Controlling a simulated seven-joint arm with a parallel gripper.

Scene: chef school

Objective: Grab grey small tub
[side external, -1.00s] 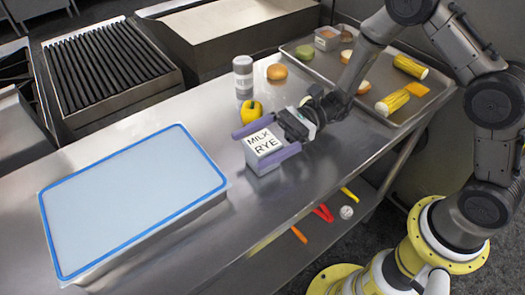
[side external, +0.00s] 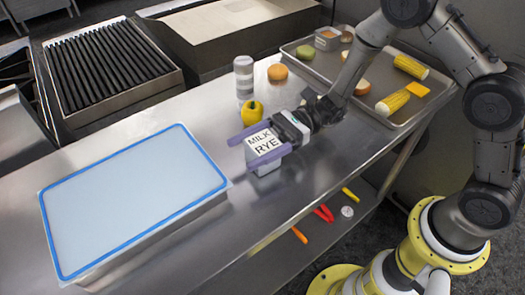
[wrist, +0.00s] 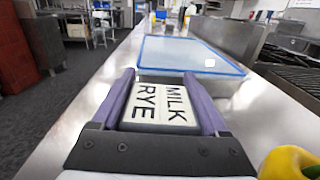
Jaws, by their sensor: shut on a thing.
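The grey small tub (side external: 266,168) has a white lid marked "MILK RYE" and stands upright on the steel counter, as far as I can tell. My gripper (side external: 241,152) is shut on it, with one purple finger along each side near the top. In the wrist view the lid of the tub (wrist: 160,106) lies between the two fingers of my gripper (wrist: 158,78). The fingers hide parts of the tub's sides.
A large blue-rimmed container (side external: 130,195) stands to the left. A yellow pepper (side external: 252,112) and a grey shaker (side external: 243,76) are behind the tub. A tray (side external: 385,72) with corn and buns is at the back right. The counter's front edge is near.

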